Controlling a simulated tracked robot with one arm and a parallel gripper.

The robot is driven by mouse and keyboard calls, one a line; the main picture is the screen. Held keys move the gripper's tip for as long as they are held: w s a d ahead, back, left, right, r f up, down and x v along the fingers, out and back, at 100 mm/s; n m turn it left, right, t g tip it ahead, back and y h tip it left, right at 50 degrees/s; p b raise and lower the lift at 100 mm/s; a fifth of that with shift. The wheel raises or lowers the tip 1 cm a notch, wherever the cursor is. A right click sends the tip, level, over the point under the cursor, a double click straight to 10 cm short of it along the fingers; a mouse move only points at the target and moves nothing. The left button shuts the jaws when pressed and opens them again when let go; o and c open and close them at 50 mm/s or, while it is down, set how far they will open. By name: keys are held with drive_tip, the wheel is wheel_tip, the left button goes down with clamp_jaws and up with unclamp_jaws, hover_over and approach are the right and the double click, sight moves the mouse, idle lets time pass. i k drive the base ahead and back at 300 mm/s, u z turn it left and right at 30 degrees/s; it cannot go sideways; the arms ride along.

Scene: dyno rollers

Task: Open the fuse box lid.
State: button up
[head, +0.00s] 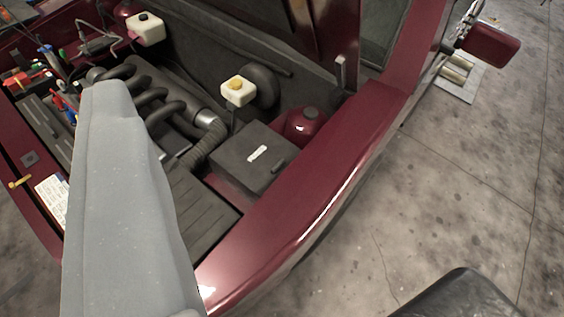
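The fuse box (240,178) is a dark grey box in the engine bay, beside the near dark red fender. Its flat lid (278,155) looks shut and carries a small white label with lettering too small to read for sure. My gripper's fingers do not show.
The red fender (310,190) runs along the right of the bay. Close around the fuse box are a dark red dome (301,124), a white reservoir with a yellow cap (238,93) and a ribbed hose (206,144). Tools (62,88) lie at the left. Concrete floor at right is mostly clear.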

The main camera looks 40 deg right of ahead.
sight(252, 160)
drive_tip(key=i, duration=0.95)
drive_tip(key=u, duration=0.05)
